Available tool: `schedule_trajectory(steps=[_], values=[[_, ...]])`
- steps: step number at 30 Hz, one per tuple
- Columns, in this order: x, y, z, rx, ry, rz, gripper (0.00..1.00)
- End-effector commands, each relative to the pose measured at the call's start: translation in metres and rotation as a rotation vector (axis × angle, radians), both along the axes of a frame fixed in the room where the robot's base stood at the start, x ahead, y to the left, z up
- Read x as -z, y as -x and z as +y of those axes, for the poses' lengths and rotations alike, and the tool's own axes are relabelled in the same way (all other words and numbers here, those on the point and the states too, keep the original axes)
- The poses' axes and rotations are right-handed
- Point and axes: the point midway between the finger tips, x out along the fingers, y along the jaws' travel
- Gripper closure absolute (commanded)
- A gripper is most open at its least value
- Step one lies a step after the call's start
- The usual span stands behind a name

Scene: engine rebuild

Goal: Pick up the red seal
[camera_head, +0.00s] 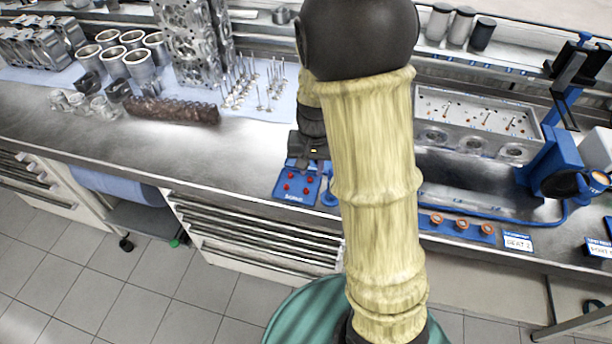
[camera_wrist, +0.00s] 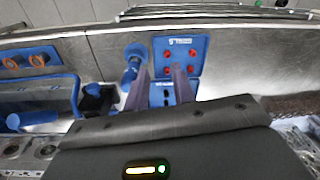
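Several small red seals (camera_head: 290,175) stand in a blue tray (camera_head: 292,197) near the front edge of the bench. The wrist view shows the red seals (camera_wrist: 192,69) in two rows, with the blue tray (camera_wrist: 179,61) lying just beyond my fingertips. My gripper (camera_wrist: 160,75) is open, its two fingers apart with nothing held between them. In the head view my gripper (camera_head: 308,152) is at the back edge of the tray, and its fingertips are hard to make out there. I cannot tell its height above the tray.
A blue rounded tool (camera_wrist: 133,62) stands close beside the tray, near one finger. A metal basin (camera_head: 465,185) and a blue strip with orange rings (camera_head: 461,225) lie to the right. A brown camshaft-like part (camera_head: 172,110), valves and cylinder liners lie to the left. The front-left bench is clear.

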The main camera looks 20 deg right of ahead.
Motion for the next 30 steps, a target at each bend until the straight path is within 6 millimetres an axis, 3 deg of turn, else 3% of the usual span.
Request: schedule_trajectory(steps=[1, 3, 10, 23, 30], values=[[-0.019, -0.009, 0.001, 0.018, 0.004, 0.014, 0.75], [-0.029, -0.021, 0.001, 0.049, 0.008, 0.029, 0.75], [-0.040, -0.044, 0.003, 0.105, 0.019, 0.053, 0.75], [-0.033, -0.045, 0.003, 0.109, 0.019, 0.055, 0.75], [0.002, -0.044, 0.002, 0.110, 0.019, 0.058, 0.75]])
